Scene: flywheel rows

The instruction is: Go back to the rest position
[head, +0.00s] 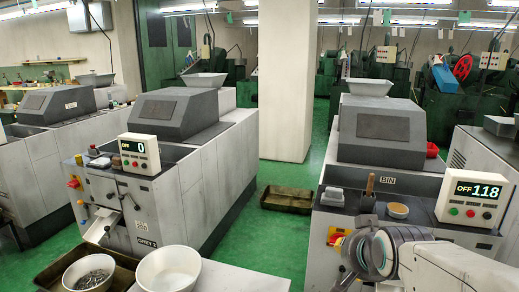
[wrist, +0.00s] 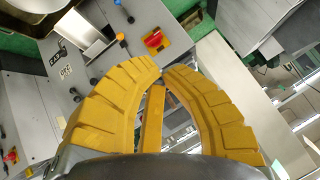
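My gripper (wrist: 162,70) shows in the wrist view as two curved yellow fingers. Their tips come together at the top middle, and I see nothing held between them. A narrow yellow bar (wrist: 152,118) shows in the gap between the fingers; I cannot tell what it is part of. Beyond the tips is a grey machine front with a red knob on a yellow plate (wrist: 154,40). In the head view my arm is at the lower right, in front of the right-hand machine (head: 385,140). The gripper fingers cannot be made out there.
The middle machine (head: 180,108) has a display reading 0 (head: 139,153); the right one's display (head: 470,198) reads 118. A white bowl (head: 168,270) and a bowl of small metal parts (head: 89,274) stand in front. A brown tray (head: 287,199) lies on the green floor between the machines.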

